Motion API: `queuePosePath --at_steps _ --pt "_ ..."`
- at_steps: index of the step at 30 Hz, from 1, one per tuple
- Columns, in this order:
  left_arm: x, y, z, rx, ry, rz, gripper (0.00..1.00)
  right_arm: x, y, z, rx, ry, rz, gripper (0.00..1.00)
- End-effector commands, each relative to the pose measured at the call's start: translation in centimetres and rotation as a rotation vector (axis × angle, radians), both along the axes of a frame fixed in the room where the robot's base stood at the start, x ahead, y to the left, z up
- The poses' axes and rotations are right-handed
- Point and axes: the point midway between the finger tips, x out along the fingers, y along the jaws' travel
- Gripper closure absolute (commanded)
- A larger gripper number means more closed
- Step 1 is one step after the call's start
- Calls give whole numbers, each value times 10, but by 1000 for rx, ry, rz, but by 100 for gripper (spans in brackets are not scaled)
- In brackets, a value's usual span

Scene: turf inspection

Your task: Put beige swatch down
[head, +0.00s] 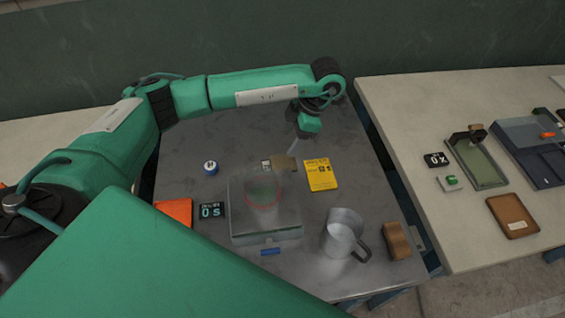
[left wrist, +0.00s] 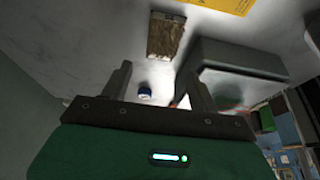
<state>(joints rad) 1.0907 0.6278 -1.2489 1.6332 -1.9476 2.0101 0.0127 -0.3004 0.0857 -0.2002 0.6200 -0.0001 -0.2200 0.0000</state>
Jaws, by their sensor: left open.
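The beige swatch (head: 284,163), a small tan-brown piece, is on the grey table just behind the clear box. In the left wrist view the swatch (left wrist: 166,37) shows as a rough brown strip with a pale end, beyond the fingertips and apart from them. My left gripper (head: 293,145) is just above and behind the swatch, pointing down. Its two fingers are spread with nothing between them in the left wrist view (left wrist: 158,73). My right gripper is not in view.
The clear box (head: 275,222) stands close in front of the swatch. A yellow card (head: 321,175) lies to its right, a blue-and-white round item (head: 210,168) to its left. A metal jug (head: 343,234), brown block (head: 397,240) and timer display (head: 211,210) are nearer. The table's back left is clear.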

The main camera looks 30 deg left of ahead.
Motion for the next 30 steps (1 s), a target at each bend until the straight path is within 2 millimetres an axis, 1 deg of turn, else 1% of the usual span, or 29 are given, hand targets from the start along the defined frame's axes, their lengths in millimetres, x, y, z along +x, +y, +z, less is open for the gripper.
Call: queuePosePath --at_steps 1,6,16,23,27,30 --pt "-3 2 -8 -1 4 2 39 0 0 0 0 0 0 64" --pt "-7 8 -25 -1 2 0 39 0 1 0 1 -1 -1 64" --pt "-11 11 -39 -1 3 -1 39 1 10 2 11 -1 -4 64" --pt "-17 14 -61 -2 4 0 39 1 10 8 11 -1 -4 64" --pt "-20 19 -74 -1 2 0 39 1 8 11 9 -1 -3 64" --pt "-21 21 -80 -1 1 -1 39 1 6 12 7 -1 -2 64"
